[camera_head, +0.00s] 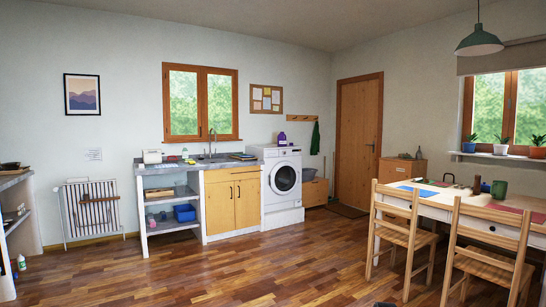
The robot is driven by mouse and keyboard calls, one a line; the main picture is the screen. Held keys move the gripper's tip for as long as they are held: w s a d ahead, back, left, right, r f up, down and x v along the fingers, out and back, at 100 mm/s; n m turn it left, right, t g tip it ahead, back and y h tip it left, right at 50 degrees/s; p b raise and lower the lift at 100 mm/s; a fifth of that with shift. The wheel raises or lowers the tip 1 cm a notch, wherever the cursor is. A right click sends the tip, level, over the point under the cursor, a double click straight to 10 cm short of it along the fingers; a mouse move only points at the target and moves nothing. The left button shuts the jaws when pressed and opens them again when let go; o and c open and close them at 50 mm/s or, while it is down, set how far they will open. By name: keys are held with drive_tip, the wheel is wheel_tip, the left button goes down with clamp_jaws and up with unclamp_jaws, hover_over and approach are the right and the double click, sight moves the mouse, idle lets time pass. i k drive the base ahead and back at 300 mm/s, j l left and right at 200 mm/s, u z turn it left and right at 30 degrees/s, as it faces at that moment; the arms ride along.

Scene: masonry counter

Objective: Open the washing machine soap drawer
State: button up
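The white washing machine (293,203) stands against the back wall, just right of the sink counter, on a low white plinth. Its round dark door (285,180) is closed and faces into the room. The soap drawer (272,160) appears to be at the upper left of the front panel and looks flush, but it is too small to make out clearly. A purple bottle (282,138) stands on top of the machine. The machine is across the room from me.
Open wooden floor (200,272) lies between me and the machine. A table (455,204) with two wooden chairs (398,225) takes up the right side. A masonry counter (196,163) with a wooden cabinet (233,204) adjoins the machine's left. A shelf unit (20,215) stands far left.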

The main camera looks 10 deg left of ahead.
sight(268, 152)
drive_tip(key=i+j+u, duration=0.1)
drive_tip(key=i+u, duration=0.25)
drive_tip(key=i, duration=0.6)
drive_tip(key=i+u, duration=0.1)
drive_tip(key=i, duration=4.05)
